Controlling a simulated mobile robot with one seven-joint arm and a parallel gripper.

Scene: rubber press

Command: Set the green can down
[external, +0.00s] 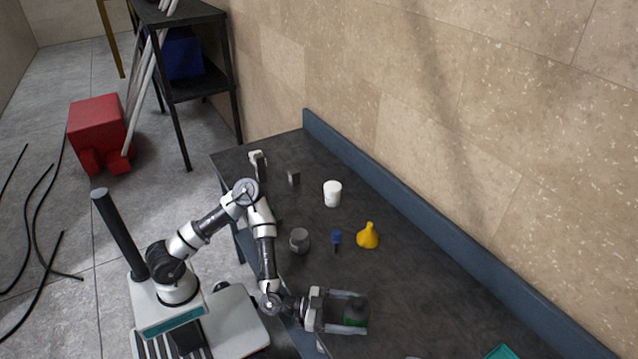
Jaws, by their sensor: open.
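The green can (355,311), with a dark top and a green side, is near the front edge of the dark worktop, low in the external view. My gripper (360,312) is horizontal, with one finger on each side of the can near the fingertips. The jaws are open around it. The can looks upright. The near finger hides part of its lower side, so I cannot see clearly where its base meets the worktop.
On the worktop (440,310) stand a yellow funnel-like object (368,236), a small blue item (336,238), a grey cylinder (299,240), a white cup (332,193) and a small dark block (293,178). A blue ledge (420,217) runs along the wall. A teal object (501,352) lies lower right.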

